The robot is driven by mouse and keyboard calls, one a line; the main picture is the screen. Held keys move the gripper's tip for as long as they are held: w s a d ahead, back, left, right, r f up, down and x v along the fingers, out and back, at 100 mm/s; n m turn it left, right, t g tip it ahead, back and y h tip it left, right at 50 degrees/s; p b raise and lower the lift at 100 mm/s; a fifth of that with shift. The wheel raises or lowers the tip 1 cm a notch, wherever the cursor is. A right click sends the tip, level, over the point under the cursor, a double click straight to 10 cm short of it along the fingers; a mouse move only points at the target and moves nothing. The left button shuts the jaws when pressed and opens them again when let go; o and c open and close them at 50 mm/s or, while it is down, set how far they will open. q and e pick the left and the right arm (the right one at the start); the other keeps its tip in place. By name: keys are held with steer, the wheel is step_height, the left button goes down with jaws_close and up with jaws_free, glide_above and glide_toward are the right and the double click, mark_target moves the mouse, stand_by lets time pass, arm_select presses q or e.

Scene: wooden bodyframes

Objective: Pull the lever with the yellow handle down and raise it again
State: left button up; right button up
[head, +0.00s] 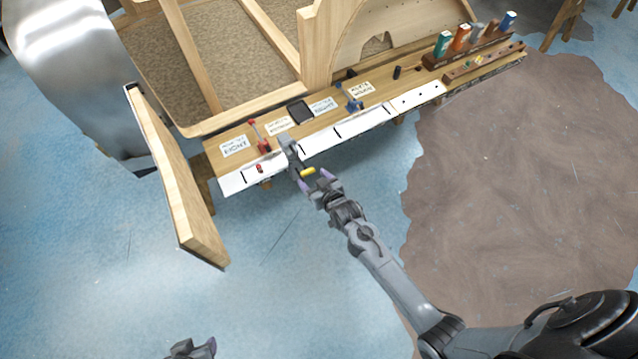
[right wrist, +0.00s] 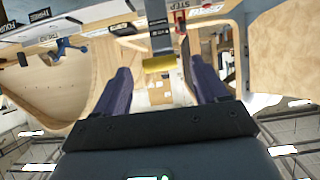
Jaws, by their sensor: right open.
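The lever (head: 291,155) is a grey bar at the front edge of the wooden bench, with a yellow handle (head: 308,171) at its end. My right gripper (head: 316,181) is open beside the handle. In the right wrist view the yellow handle (right wrist: 158,65) lies ahead, between the two purple-grey fingers, which stand apart on either side of it. I cannot tell whether a finger touches it. My left gripper (head: 193,348) shows only partly at the bottom edge of the head view, far from the lever; its jaw state is unclear.
A red-handled lever (head: 253,131) stands left of the yellow one, and a blue lever (head: 354,104) stands to its right. A tilted wooden board (head: 178,180) is at the left. Colourful items (head: 461,37) stand in a rack at the bench's right end. The floor in front is clear.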

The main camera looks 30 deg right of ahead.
steer(key=shift+v, duration=1.7)
steer(key=shift+f, duration=0.1)
